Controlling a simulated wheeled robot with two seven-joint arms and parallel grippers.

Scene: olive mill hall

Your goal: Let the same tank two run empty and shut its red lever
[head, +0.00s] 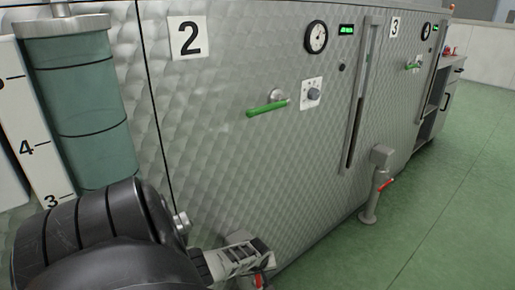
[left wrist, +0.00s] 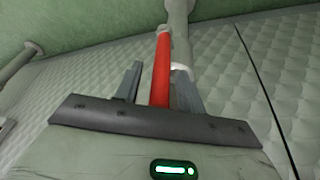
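Tank two is the quilted steel front with the "2" plate (head: 188,37), a dial gauge (head: 316,37), a small lit green display (head: 346,29) and a green lever (head: 267,108) pointing left. Its red lever (head: 259,281) shows only partly at the bottom edge of the head view, beside my left gripper (head: 262,258). In the left wrist view, the red lever (left wrist: 161,68) lies lengthwise between the fingers of my left gripper (left wrist: 160,82), below a grey pipe (left wrist: 178,25). The fingers are apart, with a gap on the left side. My right gripper is not in view.
A glass cylinder (head: 84,110) with teal contents stands left beside a numbered scale (head: 35,140). Green floor (head: 450,200) is clear at right.

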